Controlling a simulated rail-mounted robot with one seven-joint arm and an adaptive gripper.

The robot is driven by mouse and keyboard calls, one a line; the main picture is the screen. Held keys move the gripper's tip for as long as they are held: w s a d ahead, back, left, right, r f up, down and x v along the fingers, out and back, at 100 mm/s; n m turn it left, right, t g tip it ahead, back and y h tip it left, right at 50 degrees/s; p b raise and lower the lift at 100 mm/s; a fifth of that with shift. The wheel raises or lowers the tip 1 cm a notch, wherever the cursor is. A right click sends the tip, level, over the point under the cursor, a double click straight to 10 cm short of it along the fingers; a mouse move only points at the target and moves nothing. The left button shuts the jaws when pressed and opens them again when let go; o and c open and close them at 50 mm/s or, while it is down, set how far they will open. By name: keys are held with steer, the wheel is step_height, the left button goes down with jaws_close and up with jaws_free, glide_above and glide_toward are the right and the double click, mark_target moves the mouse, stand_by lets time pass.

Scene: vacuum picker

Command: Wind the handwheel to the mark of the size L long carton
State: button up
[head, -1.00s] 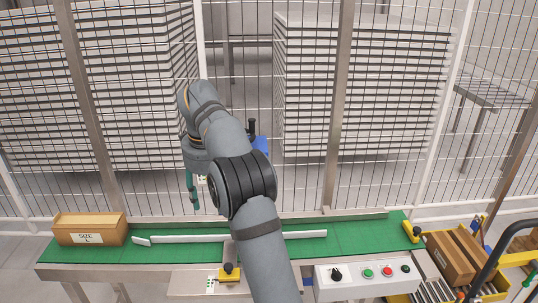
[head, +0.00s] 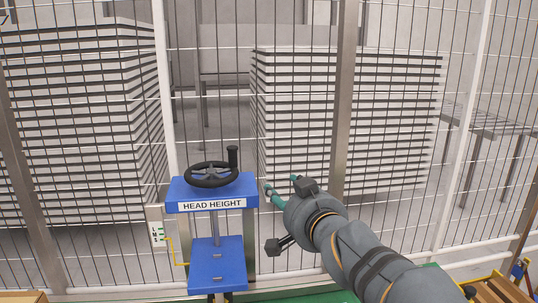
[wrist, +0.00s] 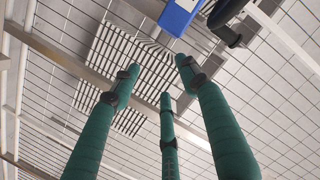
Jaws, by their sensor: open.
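The black handwheel (head: 212,176) lies flat on top of a blue stand labelled HEAD HEIGHT (head: 212,204). Its upright crank knob (head: 232,157) is at the wheel's far right side. A pale scale plate (head: 156,228) with green marks and small letters stands left of the stand, with a yellow pointer (head: 177,252) at its lower part; I cannot tell which mark it meets. My gripper (head: 281,184) is open and empty, to the right of the wheel and apart from it. In the wrist view its green fingers (wrist: 157,76) are spread, with the blue stand (wrist: 181,13) at the top.
A wire fence stands behind the wheel, with a metal post (head: 345,110) behind my arm. Pallet stacks (head: 345,120) are beyond it. A brown carton edge (head: 30,297) shows at the bottom left. A green belt (head: 310,297) runs along the bottom.

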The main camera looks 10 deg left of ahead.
mark_target(236, 159)
steer(key=s+a+r+n+y, duration=0.4)
steer(key=a+r+n, duration=0.1)
steer(key=a+n, duration=0.1)
steer(key=shift+g, duration=0.3)
steer(key=x, duration=1)
steer(key=shift+w+d+r, duration=0.15)
steer(key=shift+w, duration=0.1)
steer(key=shift+c, duration=0.4)
steer(key=c, duration=1)
